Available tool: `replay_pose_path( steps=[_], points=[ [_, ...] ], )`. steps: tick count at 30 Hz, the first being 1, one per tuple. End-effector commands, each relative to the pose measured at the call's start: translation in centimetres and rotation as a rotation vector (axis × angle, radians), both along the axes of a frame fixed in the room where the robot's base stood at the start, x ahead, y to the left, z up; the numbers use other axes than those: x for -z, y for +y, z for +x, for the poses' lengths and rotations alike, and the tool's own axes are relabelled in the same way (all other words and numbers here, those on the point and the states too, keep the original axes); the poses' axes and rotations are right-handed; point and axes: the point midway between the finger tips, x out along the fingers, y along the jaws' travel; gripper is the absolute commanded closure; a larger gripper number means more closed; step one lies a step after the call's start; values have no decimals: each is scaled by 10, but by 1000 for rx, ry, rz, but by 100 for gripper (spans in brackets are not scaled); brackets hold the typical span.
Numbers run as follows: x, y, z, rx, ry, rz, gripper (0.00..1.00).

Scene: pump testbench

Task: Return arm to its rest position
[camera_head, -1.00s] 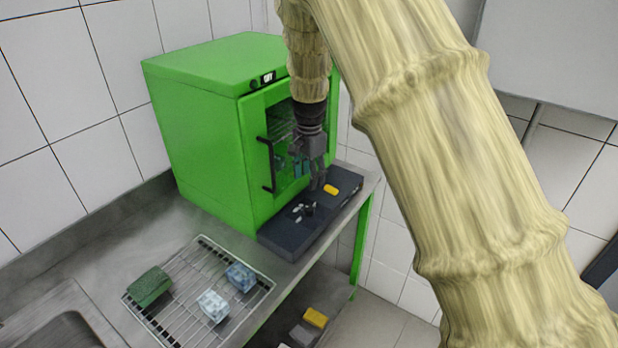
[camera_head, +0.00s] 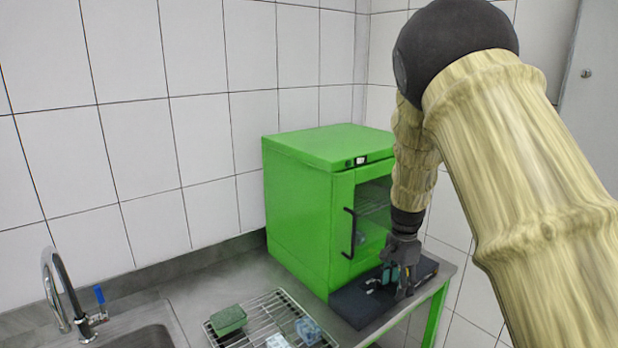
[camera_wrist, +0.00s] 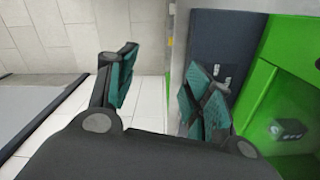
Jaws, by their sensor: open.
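My gripper (camera_head: 402,275) hangs from my arm at the right, in front of the green cabinet's door and above the dark tray on the bench. In the wrist view my gripper (camera_wrist: 165,85) shows two teal-padded fingers set wide apart, with nothing between them. The dark tray (camera_wrist: 215,40) shows behind the right finger. The fingertips look close to the tray in the head view; whether they touch it I cannot tell.
The green cabinet (camera_head: 298,215) stands on the bench with a black door handle (camera_head: 350,233). A wire rack (camera_head: 245,335) holds a green block (camera_head: 228,319) and pale blue blocks (camera_head: 307,330). A sink with a tap (camera_head: 62,290) is at the left. Floor lies beyond the bench's right edge.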

Motion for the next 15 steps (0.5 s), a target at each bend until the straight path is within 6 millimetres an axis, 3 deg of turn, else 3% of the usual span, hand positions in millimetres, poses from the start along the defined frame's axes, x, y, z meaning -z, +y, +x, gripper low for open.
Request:
replay_pose_path(
  steps=[8, 15],
  points=[
    [46, 3, -15, -72, 8, -21, 49],
    [100, -6, -41, -150, 19, -43, 49]
  ],
)
